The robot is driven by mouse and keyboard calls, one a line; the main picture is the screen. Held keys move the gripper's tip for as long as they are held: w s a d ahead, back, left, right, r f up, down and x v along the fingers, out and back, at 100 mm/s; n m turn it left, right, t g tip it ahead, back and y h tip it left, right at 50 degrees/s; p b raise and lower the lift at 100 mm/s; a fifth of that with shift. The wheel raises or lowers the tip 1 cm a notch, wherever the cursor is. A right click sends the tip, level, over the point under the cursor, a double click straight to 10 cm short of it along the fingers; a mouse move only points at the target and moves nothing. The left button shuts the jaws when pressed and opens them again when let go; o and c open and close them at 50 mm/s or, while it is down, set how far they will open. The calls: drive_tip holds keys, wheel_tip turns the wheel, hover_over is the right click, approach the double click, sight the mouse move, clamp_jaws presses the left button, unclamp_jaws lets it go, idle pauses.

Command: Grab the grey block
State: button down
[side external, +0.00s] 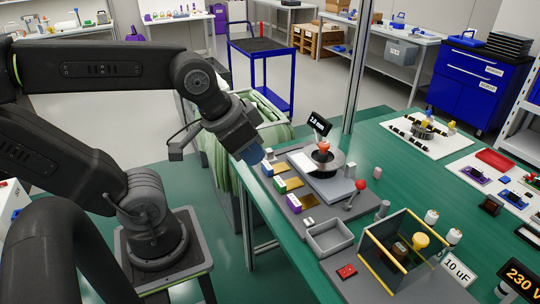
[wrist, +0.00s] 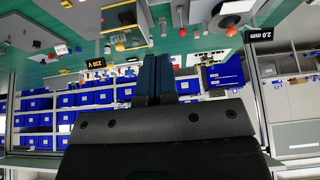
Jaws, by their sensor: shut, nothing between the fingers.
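My gripper (side external: 252,154) hangs in the air at the left edge of the green bench, close to the row of small blocks. In the wrist view its dark blue fingers (wrist: 154,78) are together with nothing held. A small grey block-like piece (side external: 349,171) stands at the right of the grey plate with the orange-topped part, well to the right of my gripper. I cannot tell for certain whether it is the grey block.
A grey open tray (side external: 329,238) and a yellow-edged clear box (side external: 392,252) stand toward the front. A red-knobbed lever (side external: 360,186) and a 2.0 mm sign (side external: 320,124) rise above the board. A metal post (side external: 355,70) stands behind. The wrist view is upside down.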

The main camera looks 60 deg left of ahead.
idle(0.4)
drive_tip(key=c, duration=0.8)
unclamp_jaws()
drive_tip(key=shift+o, duration=0.2)
drive_tip(key=w+a+m+g+y, duration=0.2)
drive_tip(key=w+a+m, duration=0.4)
drive_tip(key=w+a, duration=0.5)
drive_tip(key=m+g+y, duration=0.2)
drive_tip(key=m+g, duration=0.2)
drive_tip(key=m, duration=0.8)
hover_over(269, 150)
drive_tip(key=d, duration=0.1)
wheel_tip(269, 150, down, 26)
drive_tip(key=shift+d+f, duration=0.1)
drive_tip(key=shift+y, duration=0.3)
drive_tip(key=shift+d+f+x, duration=0.1)
drive_tip(key=shift+d+x, duration=0.05)
drive_tip(key=shift+x, duration=0.8)
drive_tip(key=shift+d+f+x, duration=0.1)
drive_tip(key=shift+d+x, duration=0.05)
drive_tip(key=shift+x, duration=0.8)
drive_tip(key=shift+d+x, duration=0.15)
drive_tip(key=shift+x, duration=0.85)
